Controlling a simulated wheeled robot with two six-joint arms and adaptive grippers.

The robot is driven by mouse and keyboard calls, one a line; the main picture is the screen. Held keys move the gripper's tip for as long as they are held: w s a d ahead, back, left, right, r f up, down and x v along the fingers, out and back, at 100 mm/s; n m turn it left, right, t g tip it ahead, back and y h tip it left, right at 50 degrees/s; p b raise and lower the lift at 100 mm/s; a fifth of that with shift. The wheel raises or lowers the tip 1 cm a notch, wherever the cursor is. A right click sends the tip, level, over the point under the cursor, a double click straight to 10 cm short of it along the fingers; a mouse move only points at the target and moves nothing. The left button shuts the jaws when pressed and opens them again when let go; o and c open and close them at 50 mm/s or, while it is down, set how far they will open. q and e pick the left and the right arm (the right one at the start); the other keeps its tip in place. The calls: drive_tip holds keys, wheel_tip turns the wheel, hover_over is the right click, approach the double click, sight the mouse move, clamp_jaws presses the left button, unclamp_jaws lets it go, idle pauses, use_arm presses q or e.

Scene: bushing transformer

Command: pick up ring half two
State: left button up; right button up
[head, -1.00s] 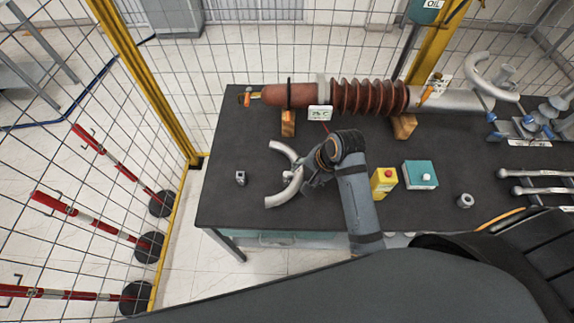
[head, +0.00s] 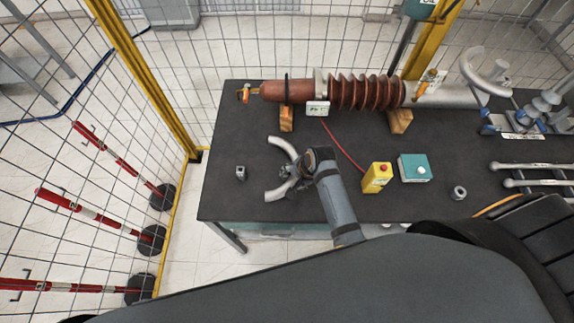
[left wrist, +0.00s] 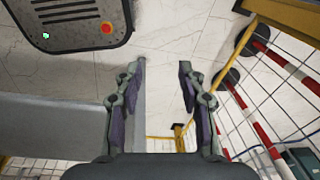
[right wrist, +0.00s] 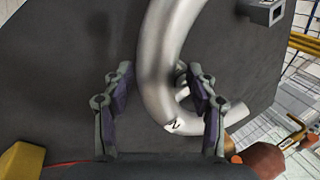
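The ring half (head: 275,192), a silver C-shaped tube, lies on the dark table's left part. In the right wrist view the ring half (right wrist: 158,55) curves between the fingers and bears a small dark mark like a 2. My right gripper (head: 293,182) is over the ring half's right side, hiding part of it. Its fingers (right wrist: 156,75) are open, one on each side of the tube; whether they touch it I cannot tell. My left gripper (left wrist: 162,72) is open and empty, with floor and fence beyond it.
A ribbed red-brown bushing (head: 366,93) lies along the table's back on wooden blocks. A small metal part (head: 241,172) is left of the ring half. A yellow button box (head: 377,177) and teal box (head: 414,168) stand right. Another curved tube (head: 480,68) is at back right.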

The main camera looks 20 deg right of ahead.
drive_tip(key=shift+s, duration=0.1)
drive_tip(key=c, duration=0.7)
clamp_jaws()
use_arm(q)
drive_tip(key=shift+w+r+t, duration=0.1)
drive_tip(key=shift+w+t, duration=0.2)
drive_tip(key=shift+w, duration=0.6)
drive_tip(key=shift+s, duration=0.1)
use_arm(e)
drive_tip(key=shift+r, duration=0.1)
drive_tip(key=shift+r+b, duration=0.5)
drive_tip(key=shift+r, duration=0.05)
drive_tip(key=shift+w+r+b, duration=0.2)
drive_tip(key=shift+r+b, duration=0.25)
drive_tip(key=shift+r, duration=0.25)
use_arm(q)
drive_tip(key=shift+s+f, duration=0.1)
drive_tip(key=shift+f, duration=1.1)
use_arm(e)
drive_tip(key=s+d+r, duration=0.7)
drive_tip(key=s+r, duration=0.3)
drive_tip(key=s, duration=0.2)
drive_tip(key=shift+d+r, duration=0.15)
drive_tip(key=shift+d, duration=0.15)
